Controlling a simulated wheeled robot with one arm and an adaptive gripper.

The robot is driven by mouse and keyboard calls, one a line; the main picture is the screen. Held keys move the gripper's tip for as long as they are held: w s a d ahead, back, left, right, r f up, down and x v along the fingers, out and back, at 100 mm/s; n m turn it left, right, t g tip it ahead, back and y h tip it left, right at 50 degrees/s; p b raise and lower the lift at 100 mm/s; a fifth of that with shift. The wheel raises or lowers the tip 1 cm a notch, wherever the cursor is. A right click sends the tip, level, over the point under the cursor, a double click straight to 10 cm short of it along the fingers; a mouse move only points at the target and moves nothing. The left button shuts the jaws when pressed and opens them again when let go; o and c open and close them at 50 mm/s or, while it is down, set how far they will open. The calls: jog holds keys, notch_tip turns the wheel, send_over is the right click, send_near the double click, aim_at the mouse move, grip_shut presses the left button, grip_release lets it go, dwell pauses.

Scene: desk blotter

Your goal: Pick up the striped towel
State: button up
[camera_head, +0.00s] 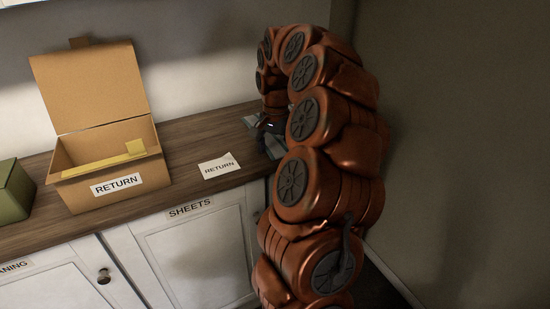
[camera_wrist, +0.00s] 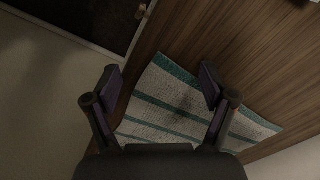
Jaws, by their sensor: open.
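The striped towel (camera_wrist: 172,118) is pale grey with teal stripes and lies flat on the wooden counter in the wrist view. Its near part is hidden behind my gripper's body. My gripper (camera_wrist: 160,78) is open over the towel, its two fingers apart with nothing between them held. In the head view only small pieces of the towel (camera_head: 250,121) show at the counter's right end. My arm and my dark gripper (camera_head: 268,127) hide the rest. The gap between fingers and cloth is hard to judge.
An open cardboard box (camera_head: 88,178) labelled RETURN stands on the counter (camera_head: 190,140), with something yellow inside. A white RETURN card (camera_head: 219,166) lies between box and towel. A green box (camera_head: 14,191) is at far left. A wall rises right of the counter.

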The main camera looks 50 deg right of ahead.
jog(key=shift+f, duration=0.15)
jog(key=c, duration=0.7)
jog(key=shift+o, duration=0.2)
jog(key=shift+a, duration=0.1)
jog(key=shift+r, duration=0.55)
jog(key=c, duration=0.4)
notch_tip(320, 180, up, 3)
jog(key=shift+f+p, duration=0.1)
jog(key=shift+p, duration=0.55)
grip_shut()
notch_tip(320, 180, up, 8)
jog(key=p, duration=0.2)
